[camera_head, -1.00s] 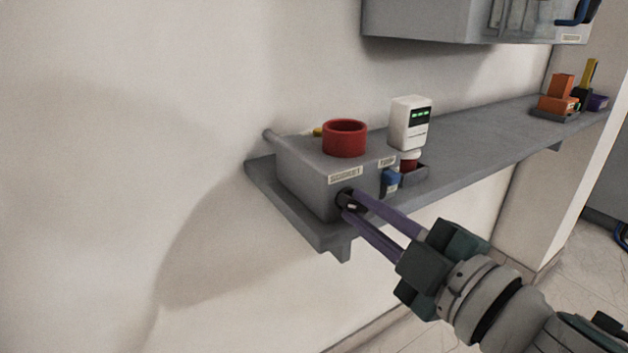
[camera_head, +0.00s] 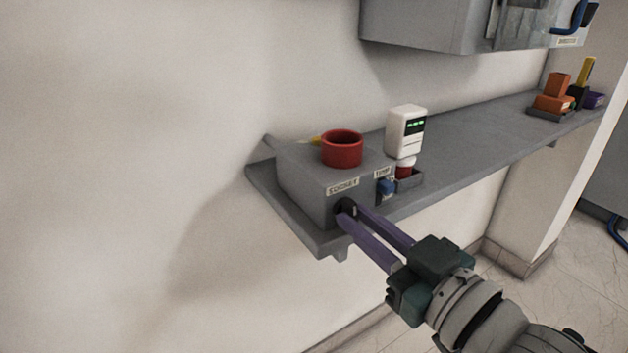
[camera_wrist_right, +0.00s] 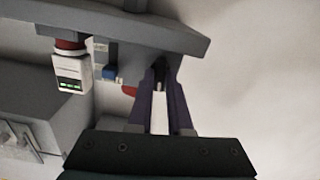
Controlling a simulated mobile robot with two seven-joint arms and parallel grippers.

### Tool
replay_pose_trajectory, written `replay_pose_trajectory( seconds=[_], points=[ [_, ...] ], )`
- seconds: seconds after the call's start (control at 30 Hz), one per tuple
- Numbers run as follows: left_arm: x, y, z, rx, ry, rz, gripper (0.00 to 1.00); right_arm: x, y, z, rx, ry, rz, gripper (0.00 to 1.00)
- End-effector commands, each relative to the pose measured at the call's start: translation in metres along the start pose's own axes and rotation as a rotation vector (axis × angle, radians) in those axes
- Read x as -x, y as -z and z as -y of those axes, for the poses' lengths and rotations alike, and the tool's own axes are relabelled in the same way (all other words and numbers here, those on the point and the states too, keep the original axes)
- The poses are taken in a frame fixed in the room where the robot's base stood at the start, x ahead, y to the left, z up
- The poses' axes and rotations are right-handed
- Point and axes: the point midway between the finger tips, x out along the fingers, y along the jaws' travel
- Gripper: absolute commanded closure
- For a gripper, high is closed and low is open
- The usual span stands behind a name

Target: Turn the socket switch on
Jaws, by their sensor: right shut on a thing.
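The grey socket box (camera_head: 305,183) sits on the near left end of the shelf, with a red ring (camera_head: 342,148) on top and a "SOCKET" label on its front. The dark round socket switch (camera_head: 342,206) is below that label. My right gripper (camera_head: 351,212) is shut on the switch, its purple fingers partly hiding it. In the right wrist view the fingers (camera_wrist_right: 160,84) close around the dark switch at the box face. A blue knob (camera_head: 386,187) sits to the right of the switch, and shows in the wrist view (camera_wrist_right: 110,73). My left gripper is not in view.
A white device with a green display (camera_head: 406,130) stands behind the box on the grey shelf (camera_head: 470,145). Orange blocks (camera_head: 555,95) sit at the shelf's far end. A grey cabinet (camera_head: 440,28) hangs above. The middle of the shelf is clear.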

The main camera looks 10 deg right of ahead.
Motion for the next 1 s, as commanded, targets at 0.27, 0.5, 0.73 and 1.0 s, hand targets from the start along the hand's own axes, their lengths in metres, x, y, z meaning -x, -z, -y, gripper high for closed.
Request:
replay_pose_trajectory(
  seconds=[0.27,0.5,0.73,1.0],
  points=[
    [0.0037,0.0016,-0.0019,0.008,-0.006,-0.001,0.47,-0.0001,0.001,0.0,-0.116,0.001,-0.002,1.0],
    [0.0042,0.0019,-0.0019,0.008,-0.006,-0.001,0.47,-0.0002,0.0008,0.0,-0.15,0.0,-0.003,1.0],
    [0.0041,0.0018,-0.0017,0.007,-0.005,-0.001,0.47,-0.0002,0.0008,0.0,-0.154,0.0,-0.003,1.0],
    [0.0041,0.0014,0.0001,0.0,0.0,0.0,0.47,-0.0002,0.0007,0.0,-0.153,0.0,-0.002,0.7]
  ],
)
